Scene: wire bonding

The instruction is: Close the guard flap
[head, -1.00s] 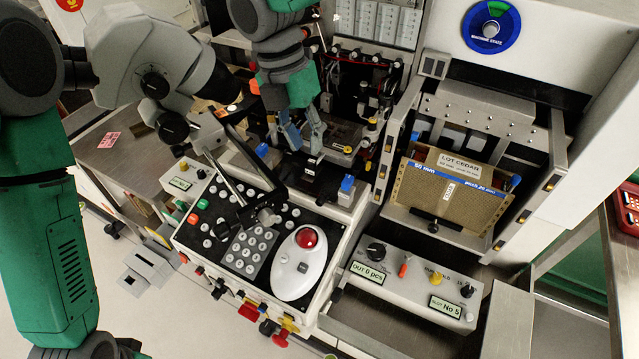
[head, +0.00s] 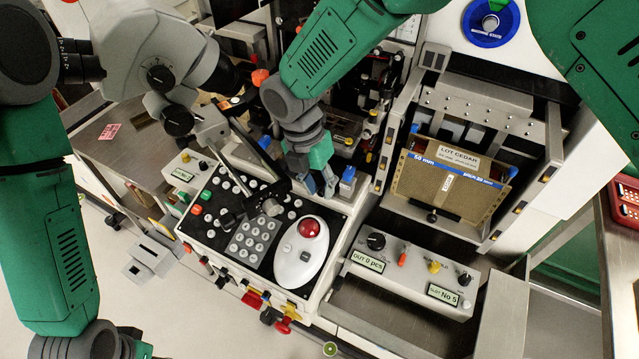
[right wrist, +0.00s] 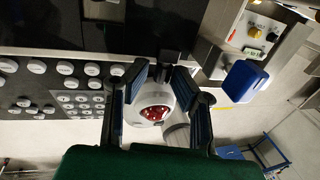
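The guard flap (head: 268,193) seems to be the dark-framed piece at the back of the control panel. Only a dark strip of it shows clearly in the head view, beside my right gripper, so I cannot tell its angle. My right gripper (head: 326,188) points down at the panel's back right, near a blue-topped block (head: 347,182). In the right wrist view its fingers (right wrist: 171,82) are apart, with a small black part (right wrist: 170,58) beyond their tips. I cannot tell whether they touch it. My left gripper is out of view; only its arm shows at the left.
The control panel holds many round buttons and a white trackball unit (head: 301,254) with a red ball. A microscope (head: 150,60) overhangs the panel's back left. A brown magazine (head: 450,188) stands at the right, behind a knob box (head: 405,272).

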